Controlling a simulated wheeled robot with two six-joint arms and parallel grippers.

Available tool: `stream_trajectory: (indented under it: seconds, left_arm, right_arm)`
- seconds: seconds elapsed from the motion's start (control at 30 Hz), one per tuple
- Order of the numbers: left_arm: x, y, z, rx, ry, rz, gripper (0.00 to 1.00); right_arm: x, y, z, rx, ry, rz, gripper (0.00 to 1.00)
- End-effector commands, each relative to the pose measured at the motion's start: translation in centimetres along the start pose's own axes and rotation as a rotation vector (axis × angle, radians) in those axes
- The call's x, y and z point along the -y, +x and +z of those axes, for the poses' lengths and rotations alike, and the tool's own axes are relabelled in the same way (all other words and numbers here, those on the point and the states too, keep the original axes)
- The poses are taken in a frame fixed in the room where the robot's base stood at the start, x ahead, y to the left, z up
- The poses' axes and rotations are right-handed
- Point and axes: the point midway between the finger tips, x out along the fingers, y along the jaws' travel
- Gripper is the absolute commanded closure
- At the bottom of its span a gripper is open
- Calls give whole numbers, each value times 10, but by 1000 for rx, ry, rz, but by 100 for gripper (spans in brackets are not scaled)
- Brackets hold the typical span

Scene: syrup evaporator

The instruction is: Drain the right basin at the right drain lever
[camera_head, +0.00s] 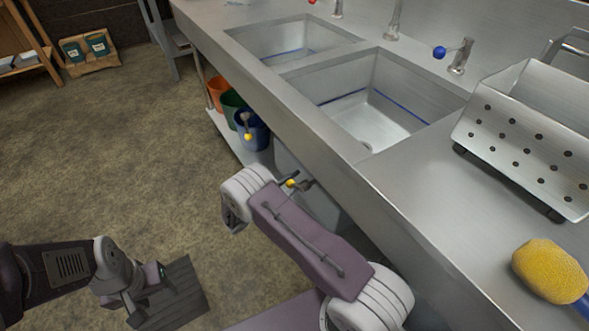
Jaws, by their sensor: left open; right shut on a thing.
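The right basin (345,83) is the nearer of two steel basins in the counter. It has a blue line around its inner walls and a dark drain spot at its near end; I cannot tell how much liquid it holds. The right drain lever (291,183), with a yellow knob, shows below the counter's front edge. My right gripper (296,182) is there, shut on this lever, mostly hidden behind my own arm. My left gripper (146,299) is open and empty, low at the lower left, away from the counter.
The left basin (290,40) lies behind. Another yellow-knobbed lever (247,126) hangs over the blue bucket (254,137), beside green and orange buckets on a low shelf. A perforated metal box (525,140) and yellow scrubber (548,270) stand on the counter.

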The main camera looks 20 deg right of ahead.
Motion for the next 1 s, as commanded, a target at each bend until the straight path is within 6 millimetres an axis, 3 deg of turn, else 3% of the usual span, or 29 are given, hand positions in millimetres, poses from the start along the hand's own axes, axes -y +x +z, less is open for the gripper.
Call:
stream_trajectory:
  seconds: [0.6, 1.0]
  left_arm:
    - [-1, -33, -3, 0, 0, 0, 50]
    - [-1, -44, -4, 0, 0, 0, 50]
  right_arm:
    - [56, -7, -18, -92, -550, -94, 100]
    - [82, -11, -17, -131, -777, -134, 100]
